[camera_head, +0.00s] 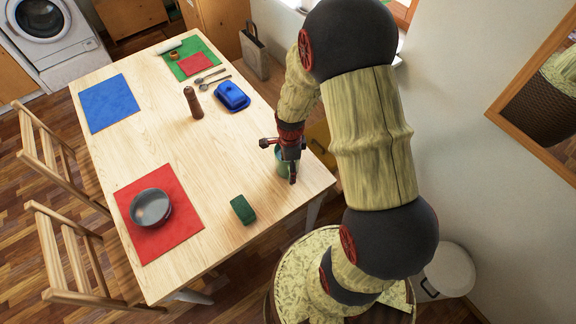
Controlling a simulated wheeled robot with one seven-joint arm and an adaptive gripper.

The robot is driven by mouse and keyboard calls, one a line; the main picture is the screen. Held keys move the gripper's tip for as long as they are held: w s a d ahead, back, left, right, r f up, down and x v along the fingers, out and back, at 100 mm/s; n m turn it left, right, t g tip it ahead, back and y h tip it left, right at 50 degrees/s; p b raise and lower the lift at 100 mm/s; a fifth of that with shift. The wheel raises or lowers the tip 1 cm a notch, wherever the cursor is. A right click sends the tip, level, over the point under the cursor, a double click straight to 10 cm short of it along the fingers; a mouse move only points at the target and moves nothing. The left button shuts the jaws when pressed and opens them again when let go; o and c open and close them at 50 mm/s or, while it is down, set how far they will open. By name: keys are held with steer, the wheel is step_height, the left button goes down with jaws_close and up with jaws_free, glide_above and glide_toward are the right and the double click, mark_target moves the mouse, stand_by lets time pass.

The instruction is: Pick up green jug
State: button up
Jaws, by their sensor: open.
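A green jug (281,167) stands near the right edge of the wooden table. It is mostly hidden behind my gripper, and only part of its side shows. My gripper (282,161) is open and points down over the jug. One finger shows to the upper left and the other in front of the jug. I cannot tell whether they touch it.
A dark green block (243,210) lies left of the jug. A blue butter dish (232,97), a brown pepper mill (193,102) and spoons (211,78) are farther back. A grey bowl (151,208) sits on a red mat (188,223). The table's middle is clear.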

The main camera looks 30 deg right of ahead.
step_height(320, 180, down, 4)
steer(key=shift+d+b, duration=0.15)
steer(key=shift+b, duration=0.15)
steer(key=shift+c, duration=1.3)
steer(key=shift+s, duration=0.1)
jaws_close()
